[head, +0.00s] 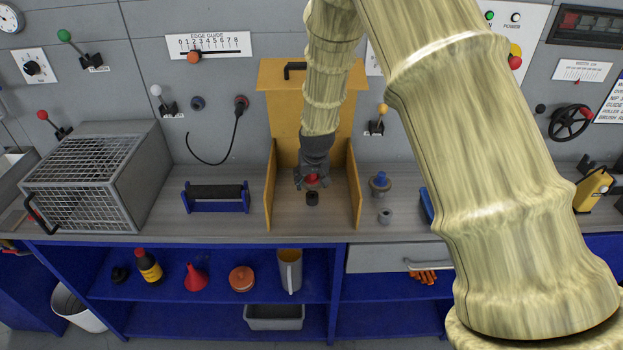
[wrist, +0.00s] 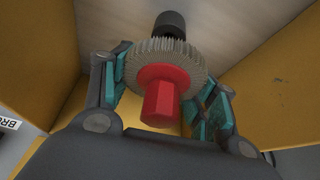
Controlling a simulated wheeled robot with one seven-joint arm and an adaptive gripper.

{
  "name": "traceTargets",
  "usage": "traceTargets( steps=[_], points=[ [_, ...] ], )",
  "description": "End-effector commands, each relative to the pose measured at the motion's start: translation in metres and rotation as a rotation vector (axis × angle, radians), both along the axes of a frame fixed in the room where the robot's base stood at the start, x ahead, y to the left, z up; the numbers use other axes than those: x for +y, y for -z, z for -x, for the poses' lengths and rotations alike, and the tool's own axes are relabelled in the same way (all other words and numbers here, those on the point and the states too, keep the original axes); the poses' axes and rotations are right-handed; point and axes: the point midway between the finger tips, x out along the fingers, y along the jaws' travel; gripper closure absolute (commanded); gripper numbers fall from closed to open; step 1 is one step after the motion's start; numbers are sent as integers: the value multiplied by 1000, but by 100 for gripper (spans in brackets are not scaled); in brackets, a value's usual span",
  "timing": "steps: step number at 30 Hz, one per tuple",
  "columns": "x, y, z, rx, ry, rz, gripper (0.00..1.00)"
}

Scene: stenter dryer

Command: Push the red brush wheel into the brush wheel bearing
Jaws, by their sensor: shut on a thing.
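The red brush wheel (wrist: 160,92) has a red hexagonal hub and a grey-tan bristle ring. My gripper (wrist: 168,95) is shut on it, with teal finger pads on either side of the ring. The brush wheel also shows as a small red spot in the head view (head: 312,180), mostly hidden by my gripper (head: 312,182). A dark cylinder, which looks like the brush wheel bearing (wrist: 170,25), is just beyond the wheel in the wrist view. In the head view the bearing (head: 312,198) stands on the counter inside the yellow housing. I cannot tell whether the wheel touches it.
The yellow housing (head: 269,190) has walls on both sides and behind my gripper. A blue-framed roller (head: 215,197) stands to the left, and a blue-topped grey part (head: 381,184) and small grey cup (head: 385,216) to the right. A wire cage (head: 85,190) is farther left.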

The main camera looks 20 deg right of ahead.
Motion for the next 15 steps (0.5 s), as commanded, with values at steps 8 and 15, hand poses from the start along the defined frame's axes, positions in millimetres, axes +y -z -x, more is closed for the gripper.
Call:
traceTargets(
  steps=[8,15],
  points=[
    [0,1,0,0,0,0,65],
    [0,6,0,0,0,0,65]
  ],
)
